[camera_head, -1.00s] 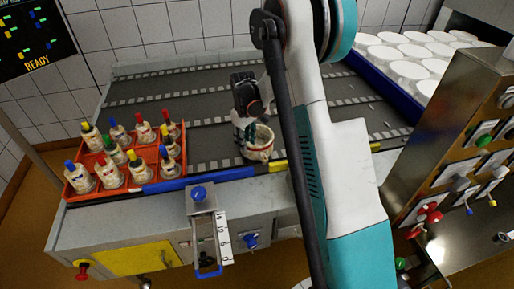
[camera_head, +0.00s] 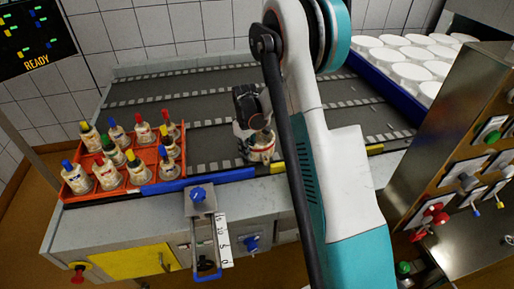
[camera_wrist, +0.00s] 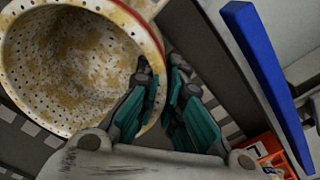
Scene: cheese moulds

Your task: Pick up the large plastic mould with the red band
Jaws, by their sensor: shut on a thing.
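The large plastic mould (camera_head: 263,153) with a red band stands on the grey conveyor near its front edge. In the wrist view the mould (camera_wrist: 75,75) fills the upper left, a pale perforated cup with brown stains and a red line around its rim. My gripper (camera_head: 252,132) is at the mould's upper left side in the head view. In the wrist view the teal fingers of my gripper (camera_wrist: 165,88) are shut on the mould's wall at the rim, one finger inside and one outside. I cannot tell whether the mould's base is off the belt.
A red crate (camera_head: 122,189) of several bottles with coloured caps stands to the left. A blue rail (camera_head: 200,180) and a yellow rail (camera_head: 291,166) edge the belt's front. A blue-walled tray (camera_head: 383,85) of white moulds lies back right, beside a control panel (camera_head: 470,150).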

